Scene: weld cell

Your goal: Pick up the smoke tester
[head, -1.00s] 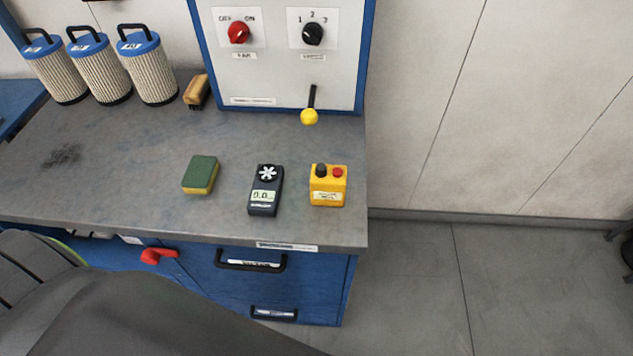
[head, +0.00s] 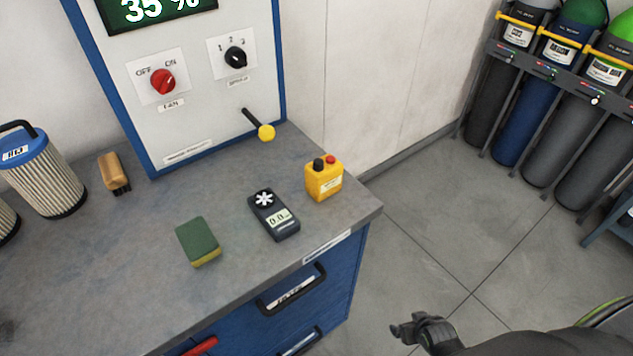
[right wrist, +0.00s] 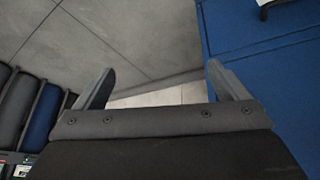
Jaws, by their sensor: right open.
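The smoke tester, which I take to be the small yellow box (head: 324,180) with a black knob and a red button on top, stands upright near the right end of the grey bench in the head view. My right gripper (head: 402,331) is low over the floor, right of the bench and well apart from the box. In the right wrist view the right gripper (right wrist: 161,78) is open, with nothing between its fingers; the box is not seen there. My left gripper is not in view.
A dark handheld meter (head: 274,215) lies just left of the yellow box. A green-yellow sponge (head: 198,242) and a brush (head: 113,173) lie farther left. A control panel lever (head: 260,128) juts out behind. Gas cylinders (head: 551,100) stand at the right; floor between is clear.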

